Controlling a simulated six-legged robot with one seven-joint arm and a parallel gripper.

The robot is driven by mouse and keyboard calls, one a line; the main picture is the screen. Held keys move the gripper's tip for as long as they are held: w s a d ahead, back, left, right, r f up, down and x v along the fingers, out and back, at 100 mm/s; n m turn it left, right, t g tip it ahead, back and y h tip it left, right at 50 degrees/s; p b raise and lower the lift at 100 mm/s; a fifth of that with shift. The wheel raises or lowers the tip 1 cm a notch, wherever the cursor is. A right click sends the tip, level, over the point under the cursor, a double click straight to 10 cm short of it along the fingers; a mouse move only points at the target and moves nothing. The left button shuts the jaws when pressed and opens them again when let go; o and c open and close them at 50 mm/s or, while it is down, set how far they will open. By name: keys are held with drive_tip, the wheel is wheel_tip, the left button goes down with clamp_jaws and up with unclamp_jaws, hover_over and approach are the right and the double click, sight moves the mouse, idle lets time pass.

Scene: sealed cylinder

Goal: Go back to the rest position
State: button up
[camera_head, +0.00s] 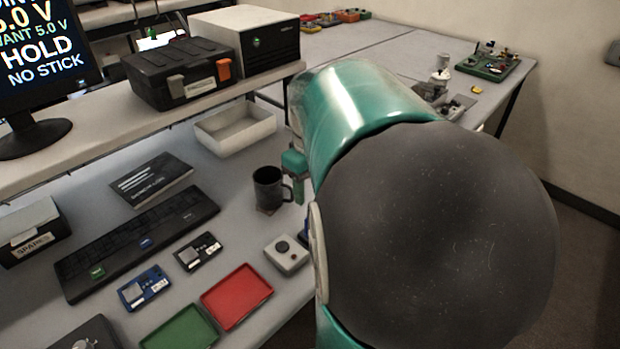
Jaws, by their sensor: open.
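My arm, with teal links and a large dark round joint cover, fills the right middle of the head view. Part of my gripper (297,190) shows at the arm's left edge, pointing down close to the black mug (267,187). The rest of the gripper is hidden behind my arm. It is open, and nothing shows held in the visible part. I cannot tell whether it touches the mug.
The grey bench holds a keyboard (138,243), a red tray (237,296), a green tray (181,329), a grey button box (287,254) and a white bin (235,127). A raised shelf carries a monitor (45,65) and a black case (180,73). Another table stands behind.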

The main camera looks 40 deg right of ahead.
drive_tip(key=shift+r, duration=1)
drive_tip(key=s+a+t, duration=0.2)
drive_tip(key=a, duration=0.9)
drive_tip(key=s+a+r+t, duration=0.1)
drive_tip(key=s+a+t, duration=0.1)
drive_tip(key=a, duration=1)
drive_tip(key=shift+s+t, duration=0.25)
drive_tip(key=shift+t, duration=0.55)
